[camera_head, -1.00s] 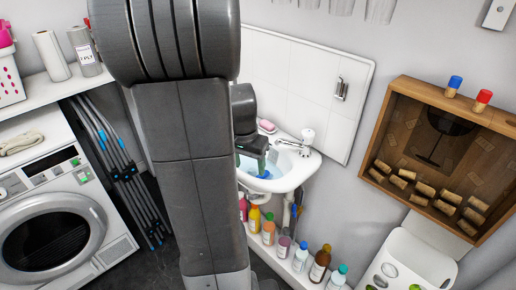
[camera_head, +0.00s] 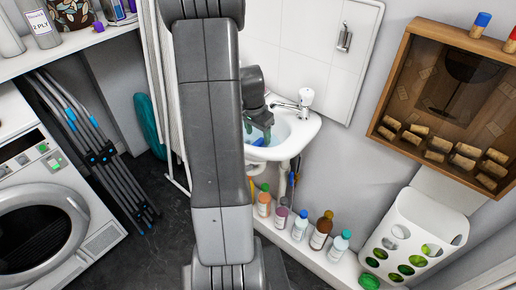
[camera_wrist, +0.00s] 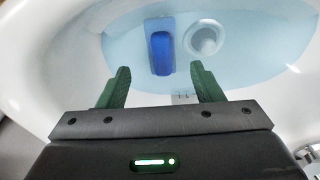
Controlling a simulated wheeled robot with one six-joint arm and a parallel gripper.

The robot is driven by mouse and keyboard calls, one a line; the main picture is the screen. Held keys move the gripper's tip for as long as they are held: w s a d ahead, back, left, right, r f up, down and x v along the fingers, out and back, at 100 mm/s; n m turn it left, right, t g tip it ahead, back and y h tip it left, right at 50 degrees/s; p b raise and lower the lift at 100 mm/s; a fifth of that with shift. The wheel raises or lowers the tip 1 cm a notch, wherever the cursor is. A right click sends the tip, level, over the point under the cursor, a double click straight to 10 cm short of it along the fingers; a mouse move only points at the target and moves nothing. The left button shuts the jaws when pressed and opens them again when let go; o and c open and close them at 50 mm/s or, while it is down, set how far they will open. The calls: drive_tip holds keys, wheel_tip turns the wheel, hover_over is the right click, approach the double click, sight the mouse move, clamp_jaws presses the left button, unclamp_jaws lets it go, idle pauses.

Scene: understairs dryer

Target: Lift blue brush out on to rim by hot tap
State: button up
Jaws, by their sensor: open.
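The blue brush (camera_wrist: 160,52) lies in the bluish water of the white basin (camera_wrist: 48,72), beside a round drain fitting (camera_wrist: 205,40). In the head view a bit of the blue brush (camera_head: 259,141) shows in the basin (camera_head: 312,128), just below my gripper (camera_head: 260,125). My gripper (camera_wrist: 163,82) is open and empty, its two green fingers apart, with the brush ahead between their lines. A tap with a white top (camera_head: 305,98) stands on the basin's back rim. A metal fitting (camera_wrist: 309,155) shows at the wrist view's lower right.
A white splashback (camera_head: 310,50) rises behind the basin. Several bottles (camera_head: 300,225) stand on a low ledge below it. A wooden cork case (camera_head: 395,75) and a white bag holder (camera_head: 405,225) are at right. The dryer (camera_head: 40,215) is at left.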

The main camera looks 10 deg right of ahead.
sight(257, 142)
drive_tip(key=f, duration=0.5)
drive_tip(key=shift+w+d+f+b, duration=0.1)
drive_tip(key=shift+w+b, duration=0.1)
drive_tip(key=shift+b, duration=0.1)
drive_tip(key=c, duration=1.1)
